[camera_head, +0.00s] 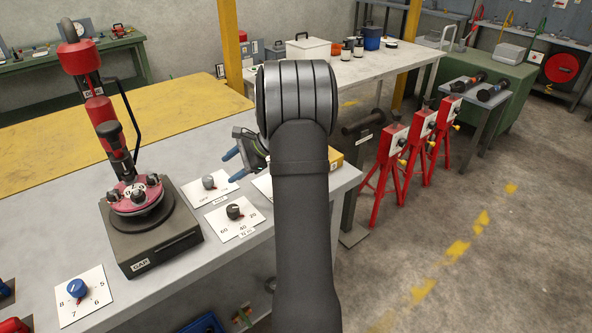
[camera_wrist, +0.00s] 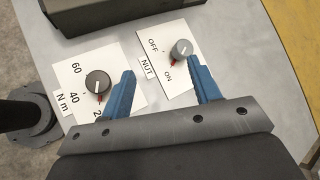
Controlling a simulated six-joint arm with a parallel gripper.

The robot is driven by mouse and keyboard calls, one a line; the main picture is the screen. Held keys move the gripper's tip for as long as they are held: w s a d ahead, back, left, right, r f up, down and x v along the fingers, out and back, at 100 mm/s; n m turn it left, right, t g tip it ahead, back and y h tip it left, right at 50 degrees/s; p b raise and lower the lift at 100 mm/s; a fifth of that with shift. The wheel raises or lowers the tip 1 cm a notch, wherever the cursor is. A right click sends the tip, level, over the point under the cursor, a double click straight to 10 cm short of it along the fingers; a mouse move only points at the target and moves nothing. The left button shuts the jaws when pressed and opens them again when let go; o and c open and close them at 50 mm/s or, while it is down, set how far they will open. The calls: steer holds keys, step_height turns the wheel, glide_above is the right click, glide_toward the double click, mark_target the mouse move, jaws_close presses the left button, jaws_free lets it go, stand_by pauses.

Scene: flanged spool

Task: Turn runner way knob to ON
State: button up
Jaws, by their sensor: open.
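A grey knob (camera_head: 209,182) sits on a white plate on the bench, beside my gripper (camera_head: 233,165). In the wrist view, this knob (camera_wrist: 181,49) has OFF and ON printed by it. A red mark at its edge lies on the ON side; I cannot tell whether the mark belongs to the knob or the plate. A tag reading NUT lies beside the plate. I read no "runner way" label. My gripper (camera_wrist: 162,72) is open and empty, its blue fingers apart. The knob appears just beyond the fingertips, nearer the right one, with no visible contact.
A black dial knob (camera_head: 235,211) on a plate marked 60, 40, 20 is close by. A red machine on a dark base (camera_head: 165,245) stands to the left. A blue knob (camera_head: 77,288) is at the front left. Red tripod stands (camera_head: 390,150) stand right of the bench.

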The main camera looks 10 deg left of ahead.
steer(key=s+a+r+n+t+h, duration=0.15)
steer(key=r+n+h, duration=0.25)
steer(key=r+n, duration=0.4)
steer(key=s+a+r+n+t+h, duration=0.1)
steer(key=a+r+n+t+h, duration=0.2)
steer(key=r+n, duration=0.6)
step_height(320, 180, down, 12)
steer(key=w+a+n, duration=0.2)
steer(key=w+a, duration=0.1)
steer(key=v, duration=1.1)
steer(key=w+d+f+m+h, duration=0.2)
steer(key=w+d+f+m, duration=0.1)
steer(key=d+f+m, duration=0.2)
steer(key=w+d+f+m+h, duration=0.1)
steer(key=w+d+f+m, duration=0.3)
steer(key=d+f, duration=0.5)
steer(key=w+d+f+m+h, duration=0.2)
steer(key=w+d+f+m, duration=0.2)
steer(key=d+f+m, duration=0.3)
steer(key=shift+w+d+f+h, duration=0.15)
steer(key=shift+d+h, duration=0.15)
steer(key=shift+d, duration=0.35)
